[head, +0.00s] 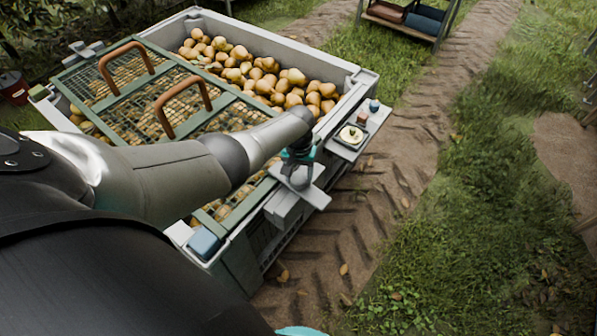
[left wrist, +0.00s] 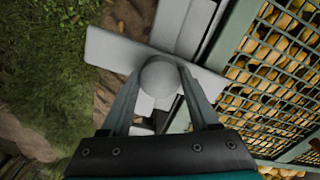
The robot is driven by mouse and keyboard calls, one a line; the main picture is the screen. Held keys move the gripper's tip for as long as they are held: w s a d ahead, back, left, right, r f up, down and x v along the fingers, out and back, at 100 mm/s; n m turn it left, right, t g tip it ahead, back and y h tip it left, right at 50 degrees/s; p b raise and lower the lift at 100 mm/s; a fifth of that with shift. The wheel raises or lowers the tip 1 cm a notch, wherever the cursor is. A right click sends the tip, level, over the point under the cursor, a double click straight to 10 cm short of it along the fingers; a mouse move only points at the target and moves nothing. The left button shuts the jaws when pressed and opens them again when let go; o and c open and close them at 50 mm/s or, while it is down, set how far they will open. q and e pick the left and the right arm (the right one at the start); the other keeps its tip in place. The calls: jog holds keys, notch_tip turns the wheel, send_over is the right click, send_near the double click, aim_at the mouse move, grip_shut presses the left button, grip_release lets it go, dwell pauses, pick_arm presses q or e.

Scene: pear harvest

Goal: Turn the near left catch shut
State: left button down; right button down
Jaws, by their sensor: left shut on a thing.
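The catch (head: 314,194) is a pale grey bar on the near side of the pear bin. In the left wrist view the catch bar (left wrist: 112,50) lies crosswise to the bin's edge, one end out over the ground and the other at the green lid frame. A round grey knob (left wrist: 160,76) stands on its middle. My left gripper (head: 298,176) is shut on the knob, one finger on each side, also in the left wrist view (left wrist: 159,88). The green mesh lid (head: 128,92) covers part of the bin.
The bin (head: 330,62) holds many pears (head: 262,75). Two brown handles (head: 183,98) stand up from the lid. A small side tray (head: 343,152) with a plate hangs beside the catch. A blue block (head: 203,242) sits at the near corner. A dirt track (head: 400,150) runs alongside.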

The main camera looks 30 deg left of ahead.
aim_at(299, 177)
pick_arm(q)
jog(key=shift+n, duration=0.4)
pick_arm(e)
jog(key=shift+w+d+r, duration=0.15)
jog(key=shift+w+d, duration=0.15)
jog(key=shift+w, duration=0.1)
jog(key=shift+d, duration=0.15)
pick_arm(q)
jog(key=shift+c, duration=0.6)
grip_release()
jog(key=shift+r, duration=0.1)
pick_arm(e)
jog(key=shift+w+r, duration=0.1)
pick_arm(q)
notch_tip(299, 177, up, 15)
jog(key=p, duration=0.9)
jog(key=shift+p, duration=0.35)
pick_arm(e)
notch_tip(299, 177, up, 9)
jog(key=shift+r, duration=0.15)
